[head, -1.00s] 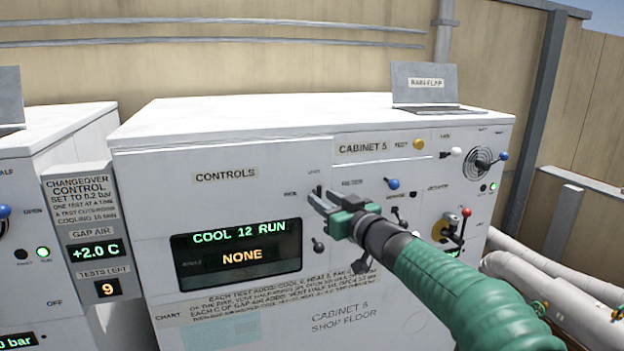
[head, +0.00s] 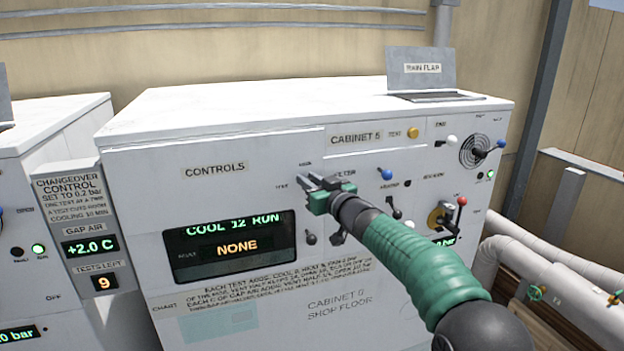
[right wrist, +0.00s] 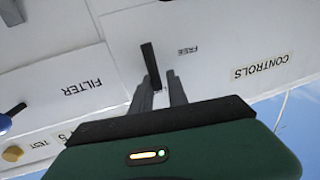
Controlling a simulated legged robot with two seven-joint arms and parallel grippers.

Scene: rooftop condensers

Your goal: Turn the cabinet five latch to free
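The cabinet five latch (right wrist: 149,62) is a short black lever on the white front panel. It shows in the right wrist view, with a FREE label (right wrist: 187,50) beside it. My right gripper (right wrist: 159,78) has its two grey fingers apart, with the lever's near end in the gap between them. I cannot tell whether either finger touches it. In the head view my right gripper (head: 309,182) is at the panel above the display's right end and hides most of the latch. My left gripper is not in view.
Cabinet five's panel also carries a display (head: 235,246) reading NONE, a blue-knobbed lever (head: 386,174), a red-knobbed lever (head: 461,201) and a yellow test button (head: 412,132). A rain flap (head: 421,68) stands on top. Pale pipes (head: 520,258) run at the right.

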